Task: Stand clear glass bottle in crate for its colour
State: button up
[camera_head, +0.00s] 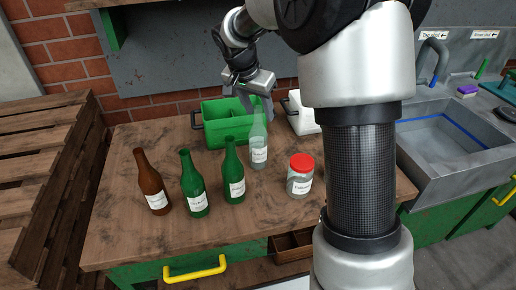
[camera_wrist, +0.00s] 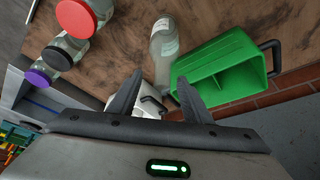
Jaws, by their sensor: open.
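The clear glass bottle (camera_head: 259,152) stands upright on the wooden table, with a white label, in front of the green crate (camera_head: 214,132). My gripper (camera_head: 262,98) is open and empty, above and behind the bottle near its neck. In the wrist view the open fingers (camera_wrist: 158,76) point towards the bottle (camera_wrist: 162,55), which lies beyond the fingertips. The green crate (camera_wrist: 185,66) is to its right there, with a divider inside. A white crate (camera_head: 294,112) with a black handle is partly hidden by my arm; it also shows between my fingers (camera_wrist: 146,110).
A brown bottle (camera_head: 152,185) and two green bottles (camera_head: 193,185) (camera_head: 233,172) stand to the left. A red-lidded jar (camera_head: 300,178) stands to the right. The wrist view shows jars with black (camera_wrist: 56,58) and purple (camera_wrist: 39,77) lids. A sink (camera_head: 440,140) is at the right.

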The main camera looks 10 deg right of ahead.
aim_at(258, 138)
jog(key=x, duration=0.5)
jog(key=shift+w+a+b, duration=0.1)
jog(key=shift+a+b, duration=0.05)
jog(key=shift+b, duration=0.15)
grip_shut()
